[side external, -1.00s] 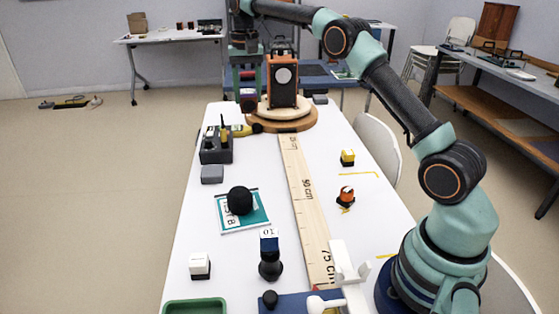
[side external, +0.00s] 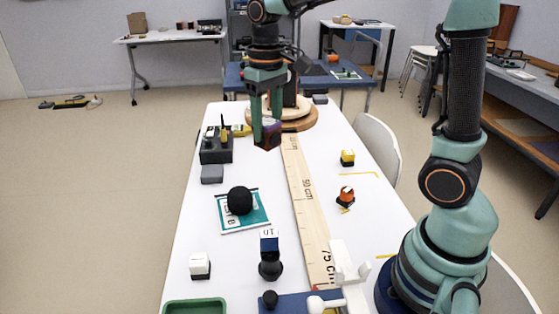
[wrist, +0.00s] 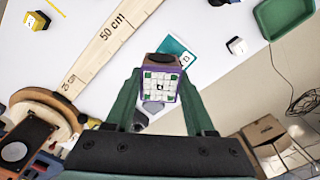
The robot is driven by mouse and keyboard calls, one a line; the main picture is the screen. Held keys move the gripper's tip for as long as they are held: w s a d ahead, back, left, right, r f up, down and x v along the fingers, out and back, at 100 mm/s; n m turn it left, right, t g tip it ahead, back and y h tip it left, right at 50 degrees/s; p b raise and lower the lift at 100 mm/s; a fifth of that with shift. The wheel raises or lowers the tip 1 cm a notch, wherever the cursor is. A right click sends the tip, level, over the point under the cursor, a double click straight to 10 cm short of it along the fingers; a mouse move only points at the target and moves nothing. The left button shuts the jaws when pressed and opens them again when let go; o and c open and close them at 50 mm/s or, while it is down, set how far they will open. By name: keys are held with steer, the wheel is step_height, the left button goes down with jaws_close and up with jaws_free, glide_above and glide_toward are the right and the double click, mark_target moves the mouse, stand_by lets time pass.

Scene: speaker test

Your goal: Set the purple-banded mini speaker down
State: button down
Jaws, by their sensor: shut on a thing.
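The purple-banded mini speaker (side external: 267,136) is a small dark cube between my green fingers in the side view. In the wrist view the speaker (wrist: 160,84) shows purple edges, a pale face with a grid of white and green squares, and a dark round top. My gripper (side external: 266,126) is shut on it, one finger on each side. It hangs over the far half of the white table (side external: 245,160), just left of the ruler's far end. The gap beneath it is hard to judge.
A wooden turntable (side external: 300,122) with an orange speaker (wrist: 22,143) stands behind. A dark organiser box (side external: 215,152) and grey block (side external: 212,174) are left. Nearer are a black ball (side external: 240,201) on a teal card (side external: 257,215) and the long ruler (side external: 307,200).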

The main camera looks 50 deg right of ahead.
steer(key=shift+s+a+f, duration=0.15)
steer(key=shift+s, duration=0.25)
steer(key=shift+s+a+f, duration=0.1)
steer(key=shift+s+f, duration=0.05)
steer(key=shift+s, duration=0.2)
steer(key=s+f, duration=0.1)
steer(key=f, duration=0.1)
steer(key=s+f, duration=0.2)
steer(key=shift+s+f, duration=0.15)
steer(key=shift+s, duration=0.1)
step_height(320, 180, up, 2)
steer(key=w+d+r+m, duration=0.1)
steer(key=d+m, duration=0.1)
steer(key=m, duration=0.7)
glide_above(285, 217)
step_height(285, 217, down, 19)
steer(key=shift+w+r, duration=0.1)
